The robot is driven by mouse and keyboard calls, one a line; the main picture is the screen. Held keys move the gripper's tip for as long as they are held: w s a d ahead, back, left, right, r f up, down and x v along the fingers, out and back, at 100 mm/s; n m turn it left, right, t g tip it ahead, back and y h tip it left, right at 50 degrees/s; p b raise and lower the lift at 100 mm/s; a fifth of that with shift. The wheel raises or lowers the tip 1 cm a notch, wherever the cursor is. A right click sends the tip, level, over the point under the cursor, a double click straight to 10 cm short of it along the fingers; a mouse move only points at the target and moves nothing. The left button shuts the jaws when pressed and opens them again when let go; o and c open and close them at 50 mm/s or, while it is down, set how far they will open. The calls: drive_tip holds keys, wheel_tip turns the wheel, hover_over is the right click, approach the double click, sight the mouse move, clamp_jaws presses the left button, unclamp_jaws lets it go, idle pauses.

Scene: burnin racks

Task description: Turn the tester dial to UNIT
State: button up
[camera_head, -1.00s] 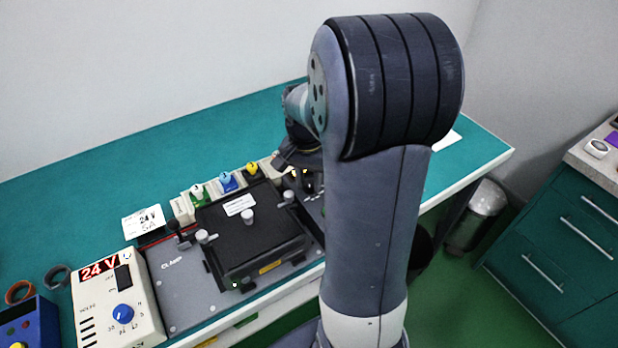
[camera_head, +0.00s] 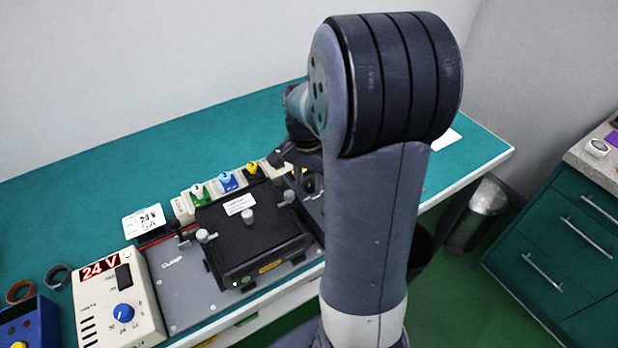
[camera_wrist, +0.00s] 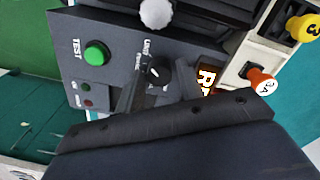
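The tester dial (camera_wrist: 156,72) is a small black knob with a white pointer mark, on a dark grey panel (camera_wrist: 115,68). Small white lettering stands beside it, partly legible as UNIT. My gripper (camera_wrist: 158,85) is at the dial in the wrist view, one finger on each side of it with a gap between them. I cannot tell whether either finger touches the knob. A green TEST button (camera_wrist: 97,53) is left of the dial. In the head view my arm hides the dial and most of my gripper.
A lit display (camera_wrist: 207,79), partly hidden, is right of the dial. An orange-capped plug (camera_wrist: 262,80) and a yellow one (camera_wrist: 303,28) stand farther right. In the head view a black clamped unit (camera_head: 262,240) and a 24 V supply (camera_head: 140,278) sit on the teal bench.

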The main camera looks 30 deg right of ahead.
sight(307, 182)
drive_tip(key=shift+o, duration=1.1)
drive_tip(key=shift+r, duration=0.15)
wheel_tip(307, 182, up, 11)
drive_tip(key=shift+w+a+f, duration=0.15)
drive_tip(key=shift+w+f, duration=0.05)
drive_tip(key=shift+f, duration=0.1)
drive_tip(key=f, duration=1)
drive_tip(key=shift+s+f, duration=0.2)
drive_tip(key=shift+f, duration=0.15)
